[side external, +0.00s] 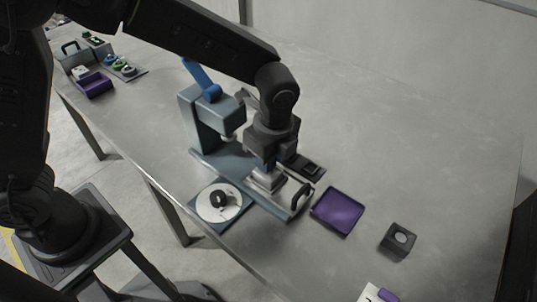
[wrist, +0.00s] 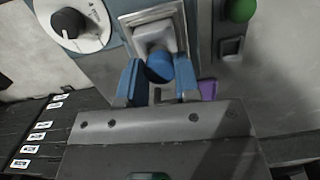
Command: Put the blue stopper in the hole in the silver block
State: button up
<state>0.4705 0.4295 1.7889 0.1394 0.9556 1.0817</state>
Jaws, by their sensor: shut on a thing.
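In the wrist view, my gripper (wrist: 158,78) has its two blue fingers closed on the sides of the round blue stopper (wrist: 160,67). The stopper overlaps the lower edge of the silver block (wrist: 148,20), a square metal piece with sloping sides. In the side view, my gripper (side external: 264,163) points down right over the silver block (side external: 268,182), which sits on the grey-blue base of the machine. The stopper is hidden there. The hole is not clearly visible, and I cannot tell whether the stopper is in it or just above.
The machine's upright with a blue lever (side external: 203,80) stands close behind my gripper. A white dial with a black knob (side external: 219,201) lies to the left. A purple tray (side external: 338,212) and a dark block (side external: 399,239) are at the right.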

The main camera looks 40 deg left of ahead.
jog(key=shift+s+a+f, duration=0.1)
jog(key=shift+s+f, duration=0.2)
jog(key=shift+f, duration=0.6)
jog(key=o, duration=1)
jog(key=shift+c, duration=0.2)
jog(key=shift+o, duration=0.4)
jog(key=o, duration=0.3)
jog(key=shift+w+r, duration=0.15)
jog(key=shift+r, duration=3.75)
jog(key=shift+r, duration=0.1)
